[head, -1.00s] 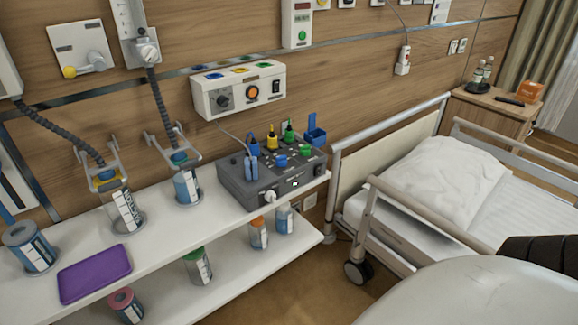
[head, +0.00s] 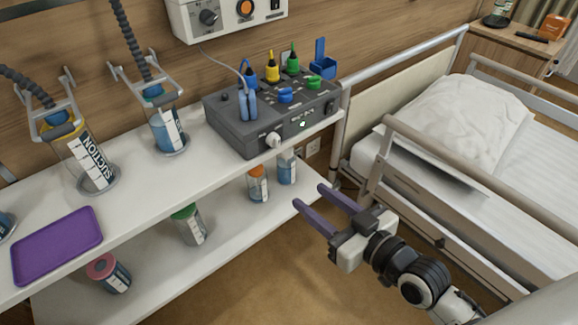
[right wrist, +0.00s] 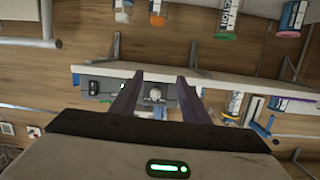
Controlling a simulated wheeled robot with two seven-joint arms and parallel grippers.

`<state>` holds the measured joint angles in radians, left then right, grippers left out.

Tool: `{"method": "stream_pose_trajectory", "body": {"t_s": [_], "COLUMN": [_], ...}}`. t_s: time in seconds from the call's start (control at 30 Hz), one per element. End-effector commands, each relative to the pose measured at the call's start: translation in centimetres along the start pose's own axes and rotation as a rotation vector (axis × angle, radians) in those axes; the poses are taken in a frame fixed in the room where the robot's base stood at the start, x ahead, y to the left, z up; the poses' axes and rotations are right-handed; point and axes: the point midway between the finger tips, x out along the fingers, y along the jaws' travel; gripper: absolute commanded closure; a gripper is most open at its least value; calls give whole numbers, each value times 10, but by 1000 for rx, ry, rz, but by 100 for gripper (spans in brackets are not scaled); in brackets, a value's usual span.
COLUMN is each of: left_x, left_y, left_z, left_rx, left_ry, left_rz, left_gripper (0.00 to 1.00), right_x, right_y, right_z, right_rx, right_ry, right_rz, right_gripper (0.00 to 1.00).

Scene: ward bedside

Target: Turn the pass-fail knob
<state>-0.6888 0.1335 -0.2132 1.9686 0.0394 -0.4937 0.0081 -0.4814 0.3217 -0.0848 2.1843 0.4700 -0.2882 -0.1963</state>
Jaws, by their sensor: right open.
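The grey tester box (head: 232,134) stands at the right end of the upper white shelf. A white knob (head: 272,140), probably the pass-fail knob, sticks out of its front face; the small lettering beside it is hard to read. My right gripper (head: 310,196) is open and empty, below and to the right of the knob, in front of the shelf and clear of the box. In the right wrist view the knob (right wrist: 155,94) shows between the two purple fingers (right wrist: 153,84), farther off. My left gripper is not in view.
Blue and green knobs and colored plugs top the box. Bottles (head: 258,184) stand on the lower shelf behind my right gripper. The bed rail (head: 440,165) is close on the right. A purple tray (head: 58,246) and suction jars (head: 80,165) are at left.

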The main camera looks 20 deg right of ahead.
Motion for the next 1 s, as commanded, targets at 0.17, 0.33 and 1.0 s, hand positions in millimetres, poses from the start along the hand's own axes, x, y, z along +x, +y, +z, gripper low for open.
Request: {"method": "stream_pose_trajectory", "body": {"t_s": [0.17,0.33,1.0], "left_x": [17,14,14], "left_y": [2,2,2], "left_z": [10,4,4], "left_rx": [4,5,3], "left_ry": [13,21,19], "left_rz": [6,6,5], "left_gripper": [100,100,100], "right_x": [4,15,103], "right_y": [5,5,1], "right_z": [-49,-65,-80], "right_rx": [-35,-35,-36], "right_ry": [173,200,193], "right_rz": [-31,-35,-35], "right_gripper": [58,58,58]}}
